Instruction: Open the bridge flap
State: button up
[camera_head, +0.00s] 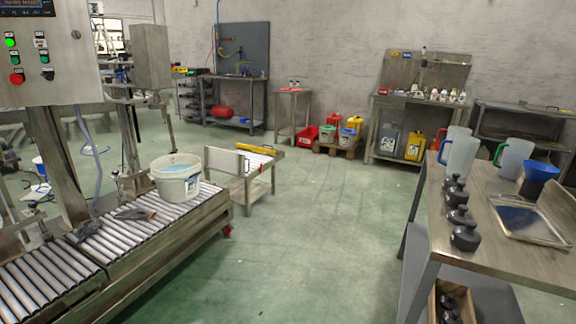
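A light upright panel (222,161) with a dark-edged handle at its right side stands at the end of the roller conveyor (158,211), at the middle left. It looks like the bridge flap, but I cannot be sure. Behind it is a short roller table (256,160) with a yellow edge. A gap shows between the long conveyor and this table at floor level. My gripper is not in view, so its state does not show.
A white bucket (180,185) stands on the conveyor, with a dark tool (135,214) beside it. A control box (45,60) is at the upper left. A workbench (480,235) with jugs and dark lidded pots is on the right. The green floor (310,225) between is clear.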

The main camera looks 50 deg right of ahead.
aim_at(232, 162)
jog(key=z, duration=1.25)
jog(key=i+j, duration=0.25)
jog(key=i, duration=0.25)
jog(key=i+j+u, duration=0.1)
jog(key=i+j, duration=0.15)
jog(key=i, duration=0.2)
jog(key=i+j, duration=0.2)
jog(key=i, duration=0.3)
jog(key=i+l, duration=0.15)
jog(key=i, duration=0.3)
jog(key=i+l+u, duration=0.15)
jog(key=i, duration=0.3)
jog(key=i+l, duration=0.2)
jog(key=i, duration=0.2)
jog(key=i+l+u, duration=0.15)
jog(key=i, duration=0.3)
jog(key=i+l, duration=0.1)
jog(key=l, duration=1)
jog(key=i+l+u, duration=0.1)
jog(key=l, duration=0.5)
